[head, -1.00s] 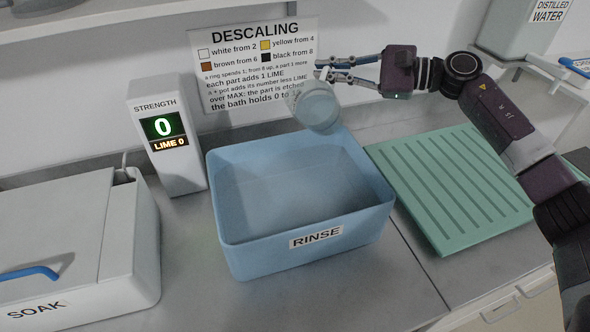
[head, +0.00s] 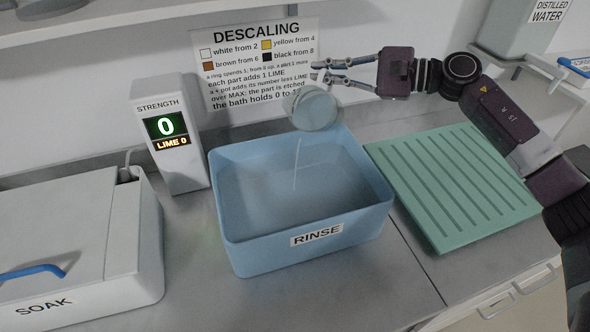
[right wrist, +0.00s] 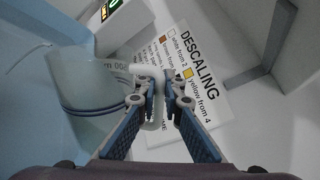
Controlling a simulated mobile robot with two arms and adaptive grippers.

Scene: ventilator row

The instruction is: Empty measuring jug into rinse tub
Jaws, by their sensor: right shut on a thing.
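The clear measuring jug (head: 316,110) hangs tilted over the back of the blue rinse tub (head: 238,250), with its round opening turned toward the head camera. A thin pale stream (head: 297,165) falls below it inside the tub. My right gripper (head: 320,72) is shut on the jug's handle, which shows between the fingers in the right wrist view (right wrist: 157,108). The jug's body (right wrist: 90,85) lies left of the fingers there, with blue lines around it. My left gripper is not in view.
A strength display (head: 168,135) reading 0 and LIME 0 stands left of the tub. The white soak box (head: 125,250) is at the left. A green ribbed mat (head: 455,190) lies at right. A descaling sign (head: 258,60) is on the wall behind.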

